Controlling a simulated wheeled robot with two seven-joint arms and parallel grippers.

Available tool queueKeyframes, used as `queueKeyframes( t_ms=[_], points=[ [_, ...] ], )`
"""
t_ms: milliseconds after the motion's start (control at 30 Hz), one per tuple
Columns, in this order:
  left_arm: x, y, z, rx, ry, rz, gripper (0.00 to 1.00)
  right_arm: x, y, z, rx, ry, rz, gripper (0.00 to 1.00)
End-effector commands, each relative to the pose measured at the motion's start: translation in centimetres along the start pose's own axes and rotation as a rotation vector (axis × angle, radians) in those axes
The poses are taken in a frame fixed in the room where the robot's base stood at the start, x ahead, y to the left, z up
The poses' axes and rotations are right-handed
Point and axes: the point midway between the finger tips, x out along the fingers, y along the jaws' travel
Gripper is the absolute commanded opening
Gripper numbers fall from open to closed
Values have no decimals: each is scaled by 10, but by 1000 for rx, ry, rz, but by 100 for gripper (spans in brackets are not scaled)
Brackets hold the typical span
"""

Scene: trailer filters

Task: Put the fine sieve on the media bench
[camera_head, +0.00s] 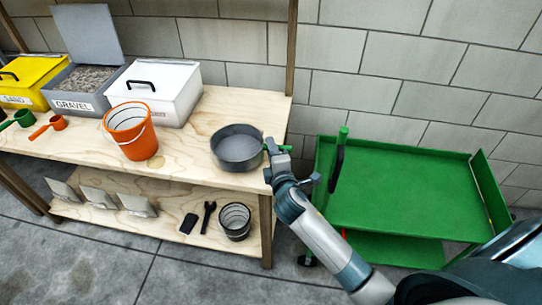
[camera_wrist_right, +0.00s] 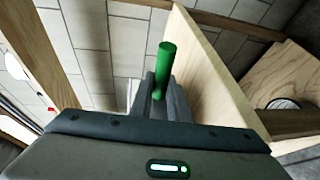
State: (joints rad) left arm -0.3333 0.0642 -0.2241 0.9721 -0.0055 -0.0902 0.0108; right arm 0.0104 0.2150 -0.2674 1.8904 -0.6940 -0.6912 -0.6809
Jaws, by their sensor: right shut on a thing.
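The fine sieve (camera_head: 237,150) is a round dark grey pan with a green handle. In the head view it is level at the right end of the wooden media bench (camera_head: 190,155), over its top; I cannot tell whether it rests fully on the wood. My right gripper (camera_head: 274,150) is at the bench's right edge, shut on the sieve's green handle. In the right wrist view the green handle (camera_wrist_right: 164,68) stands between the fingers (camera_wrist_right: 163,95); the pan is hidden there. My left gripper is not in view.
An orange bucket (camera_head: 131,132) stands left of the sieve, with a white lidded box (camera_head: 165,95) behind it. A gravel bin (camera_head: 78,98) and a yellow bin (camera_head: 35,78) are farther left. A green cart (camera_head: 410,195) with an empty top stands at the right.

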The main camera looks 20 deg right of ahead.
Motion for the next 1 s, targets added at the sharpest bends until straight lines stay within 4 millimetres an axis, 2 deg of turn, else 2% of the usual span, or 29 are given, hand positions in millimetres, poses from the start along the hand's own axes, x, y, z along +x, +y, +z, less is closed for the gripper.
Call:
queueKeyframes(
  t_ms=[100, 433, 800, 1000],
  points=[
    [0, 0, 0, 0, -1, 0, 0, 6, -2, 1, 0, 1, 1, 0],
    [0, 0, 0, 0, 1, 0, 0, 6, -3, 1, 1, 1, 0, 0],
    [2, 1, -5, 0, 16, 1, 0, 12, -40, 0, 1, 1, -1, 0],
    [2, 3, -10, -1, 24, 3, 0, 12, -42, 0, 1, 1, 0, 0]
  ],
)
